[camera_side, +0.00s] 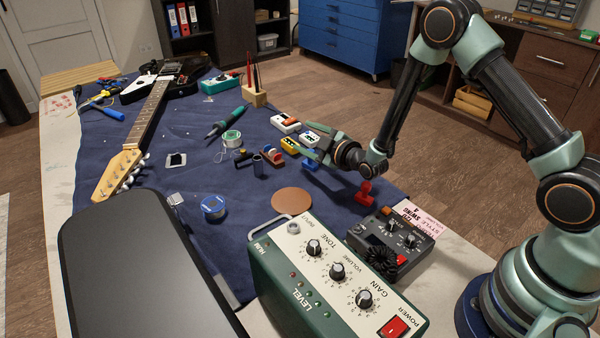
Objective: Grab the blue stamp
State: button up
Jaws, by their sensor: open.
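The blue stamp (311,164) is a small blue piece on the dark blue cloth, right of the middle. My gripper (314,146) reaches in from the right with its fingers pointing left. It is open, and its fingers are over and just beside the blue stamp, partly covering it in this view. I cannot tell whether a finger touches it. A similar red stamp (364,194) stands nearer the camera, below my wrist.
Small pedals, including a yellow one (289,146) and a white one (285,123), sit close by the fingers. A green amplifier (330,275) and a grey device (392,243) stand in front. A guitar (148,112) lies at left. Cloth around the brown disc (291,201) is clear.

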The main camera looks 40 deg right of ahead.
aim_at(302, 165)
jog(key=shift+f, duration=0.8)
notch_tip(302, 165, down, 3)
jog(key=shift+f, duration=0.2)
jog(key=shift+w, duration=1.45)
grip_shut()
